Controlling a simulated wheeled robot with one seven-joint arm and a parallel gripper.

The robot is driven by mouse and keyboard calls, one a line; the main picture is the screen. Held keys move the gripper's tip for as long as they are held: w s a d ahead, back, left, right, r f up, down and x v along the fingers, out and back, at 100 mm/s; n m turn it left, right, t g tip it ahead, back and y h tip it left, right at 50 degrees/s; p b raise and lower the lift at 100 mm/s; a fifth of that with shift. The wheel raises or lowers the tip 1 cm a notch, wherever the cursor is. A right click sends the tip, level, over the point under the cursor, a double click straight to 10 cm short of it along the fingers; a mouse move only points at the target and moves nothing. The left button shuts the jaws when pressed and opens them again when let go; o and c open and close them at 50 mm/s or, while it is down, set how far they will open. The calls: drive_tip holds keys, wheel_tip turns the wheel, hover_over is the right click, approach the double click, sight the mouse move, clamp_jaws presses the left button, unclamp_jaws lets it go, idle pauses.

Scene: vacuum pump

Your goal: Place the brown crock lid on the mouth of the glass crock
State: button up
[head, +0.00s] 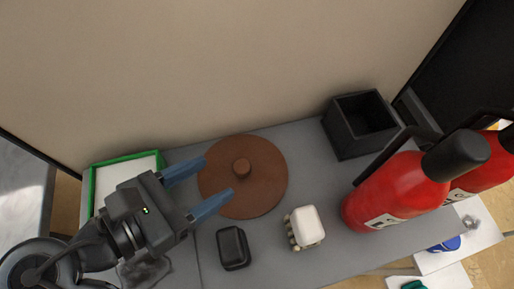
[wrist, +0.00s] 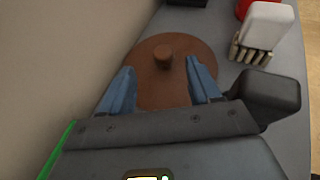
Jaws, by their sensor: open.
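The brown crock lid (head: 262,192), a flat disc with a small knob, lies knob up on the grey surface in the head view. It also shows in the wrist view (wrist: 165,88), ahead of my gripper. My gripper (head: 217,178) is open and empty, its two blue fingers apart and pointing at the lid from the left. In the picture, the fingertips overlap the lid's near edge, with the knob beyond them; I cannot tell their height above it. A clear, glassy shape (head: 146,270) shows below my arm in the head view; I cannot tell whether it is the glass crock.
A black object (head: 233,248) and a white-headed brush (head: 307,225) lie in front of the lid. A black open box (head: 360,124) and red extinguishers (head: 398,190) stand to the right. A green-rimmed white tray (head: 128,168) is at left. A wall rises behind.

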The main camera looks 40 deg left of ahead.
sight(237, 169)
drive_tip(key=shift+w+d+f, duration=0.1)
drive_tip(key=shift+w+f, duration=0.05)
drive_tip(key=shift+w, duration=0.45)
drive_tip(key=shift+d+x, duration=0.15)
drive_tip(key=shift+x, duration=1.6)
drive_tip(key=shift+d+x, duration=0.15)
drive_tip(key=shift+x, duration=1.55)
drive_tip(key=shift+s+f, duration=0.2)
clamp_jaws()
